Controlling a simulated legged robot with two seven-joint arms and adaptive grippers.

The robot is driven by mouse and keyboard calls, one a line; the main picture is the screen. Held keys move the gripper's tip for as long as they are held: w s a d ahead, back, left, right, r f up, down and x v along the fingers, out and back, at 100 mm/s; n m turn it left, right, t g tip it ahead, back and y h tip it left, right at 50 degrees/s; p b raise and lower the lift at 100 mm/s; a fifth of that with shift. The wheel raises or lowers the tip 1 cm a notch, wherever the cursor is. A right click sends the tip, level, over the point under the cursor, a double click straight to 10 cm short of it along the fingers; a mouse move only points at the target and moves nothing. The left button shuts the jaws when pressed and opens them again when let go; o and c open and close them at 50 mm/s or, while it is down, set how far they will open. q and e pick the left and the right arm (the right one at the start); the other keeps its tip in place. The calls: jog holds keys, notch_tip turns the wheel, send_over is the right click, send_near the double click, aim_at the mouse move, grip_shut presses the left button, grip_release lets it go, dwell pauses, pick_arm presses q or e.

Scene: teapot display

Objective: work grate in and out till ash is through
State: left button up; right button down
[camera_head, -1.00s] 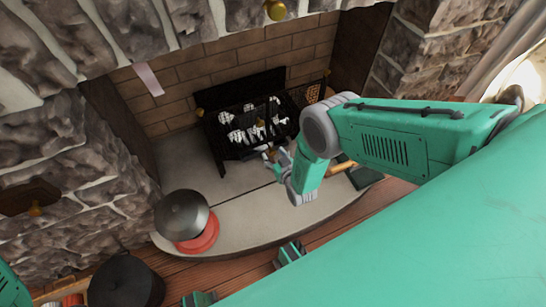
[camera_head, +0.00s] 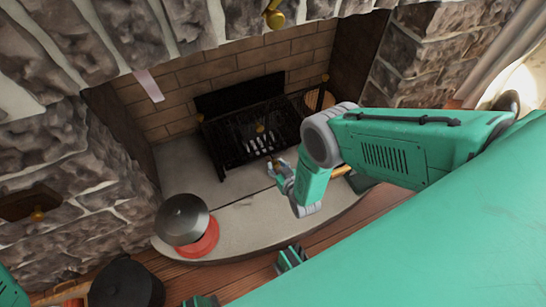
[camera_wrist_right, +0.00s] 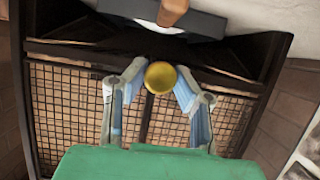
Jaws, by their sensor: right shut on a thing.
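The black grate (camera_head: 238,135) sits in the brick fireplace, with a few pale lumps (camera_head: 258,145) visible within it. A brass knob (camera_wrist_right: 160,77) lies between the fingertips of my right gripper (camera_wrist_right: 158,88) in the right wrist view. The gripper is shut on this knob, in front of wire mesh (camera_wrist_right: 68,105) in a dark frame. In the head view my right gripper (camera_head: 275,167) is at the front of the grate, and the arm hides part of its right side.
A grey dome-shaped lid (camera_head: 182,218) and a red round piece (camera_head: 205,240) are on the pale hearth (camera_head: 250,215), left of my arm. A black round pot (camera_head: 125,285) stands at lower left. Stone walls (camera_head: 95,150) flank the fireplace opening. The hearth's front is mostly clear.

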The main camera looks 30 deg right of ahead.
jog(key=shift+s+f, duration=0.15)
jog(key=shift+s, duration=0.4)
jog(key=c, duration=1.3)
grip_release()
jog(key=v, duration=1.2)
